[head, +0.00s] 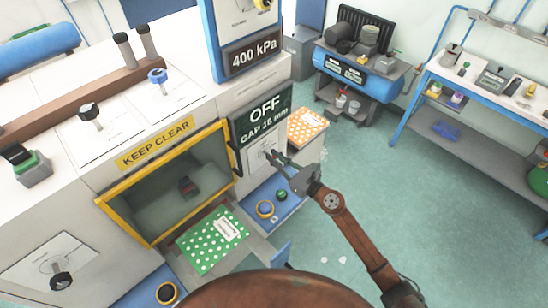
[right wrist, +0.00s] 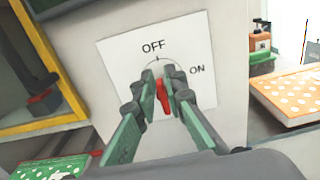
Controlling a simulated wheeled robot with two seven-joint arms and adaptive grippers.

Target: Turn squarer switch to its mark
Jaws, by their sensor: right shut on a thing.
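The switch is a red knob (right wrist: 162,97) on a white plate (right wrist: 120,60) marked OFF at the top and ON to the right. My right gripper (right wrist: 160,76) is shut on the red knob, with a green-padded finger on each side. The knob stands nearly upright, roughly toward OFF; its tip is partly hidden by the fingers. In the head view my right gripper (head: 273,157) reaches the plate from the right and hides the knob. A dark display (head: 264,114) above it reads OFF and GAP, with a number in mm. My left gripper is not in view.
A yellow-framed opening (head: 150,216) labelled KEEP CLEAR lies left of the switch. A green dotted pad (head: 212,240) lies below it, and an orange dotted pad (head: 307,128) sits behind to the right. Open floor lies to the right.

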